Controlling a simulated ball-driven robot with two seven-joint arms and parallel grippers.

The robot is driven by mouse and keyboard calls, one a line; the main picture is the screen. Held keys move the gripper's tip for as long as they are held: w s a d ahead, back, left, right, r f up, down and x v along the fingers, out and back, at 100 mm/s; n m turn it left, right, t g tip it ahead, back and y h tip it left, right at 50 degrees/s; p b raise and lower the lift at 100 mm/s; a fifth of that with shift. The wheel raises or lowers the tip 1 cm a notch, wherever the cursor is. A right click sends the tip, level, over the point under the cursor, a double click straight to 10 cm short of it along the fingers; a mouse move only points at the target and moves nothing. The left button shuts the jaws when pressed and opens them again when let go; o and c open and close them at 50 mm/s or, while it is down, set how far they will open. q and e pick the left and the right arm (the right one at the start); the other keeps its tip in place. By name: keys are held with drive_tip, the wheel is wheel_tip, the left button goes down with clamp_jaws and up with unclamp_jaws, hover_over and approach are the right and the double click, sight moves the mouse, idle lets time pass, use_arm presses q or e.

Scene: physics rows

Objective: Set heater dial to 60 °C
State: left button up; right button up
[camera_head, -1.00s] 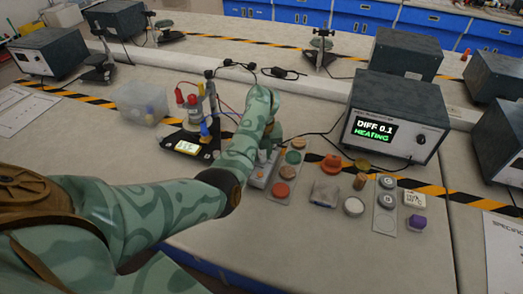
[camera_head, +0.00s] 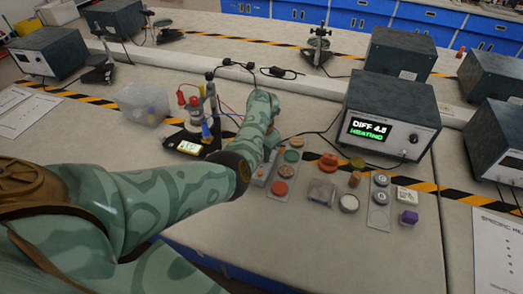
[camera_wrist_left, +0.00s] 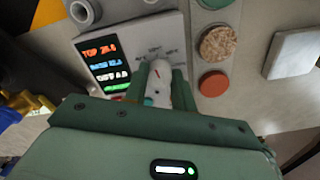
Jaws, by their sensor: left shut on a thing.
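The heater (camera_wrist_left: 130,45) is a pale box with a black display, seen in the wrist view, and part of it shows beside my left arm in the head view (camera_head: 260,179). Its display (camera_wrist_left: 105,62) has orange, blue, white and green lines; the top one starts with TOP, and its digits are hard to read. The white dial (camera_wrist_left: 158,78) has small marks above it and a red pointer line. My left gripper (camera_wrist_left: 161,88) is shut on the dial, one green finger on each side. The setting it points to cannot be read. In the head view my arm hides the fingers.
A grey readout box (camera_head: 387,123) stands behind, showing DIFF about 4 and green HEATING. Right of the heater lie a strip of coloured discs (camera_head: 285,172), a grey weight holder (camera_head: 379,215) and small blocks.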

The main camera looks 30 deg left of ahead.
use_arm(q)
drive_tip(key=m+p, duration=0.1)
drive_tip(key=m, duration=0.4)
drive_tip(key=shift+w+r+m+p, duration=0.1)
drive_tip(key=shift+r+m+p, duration=0.05)
drive_tip(key=shift+m+p, duration=0.2)
drive_tip(key=m+p, duration=0.1)
drive_tip(key=m, duration=0.3)
drive_tip(key=shift+m, duration=0.35)
drive_tip(key=o, duration=1)
drive_tip(key=shift+p, duration=0.3)
wheel_tip(320, 180, up, 16)
drive_tip(key=p, duration=0.9)
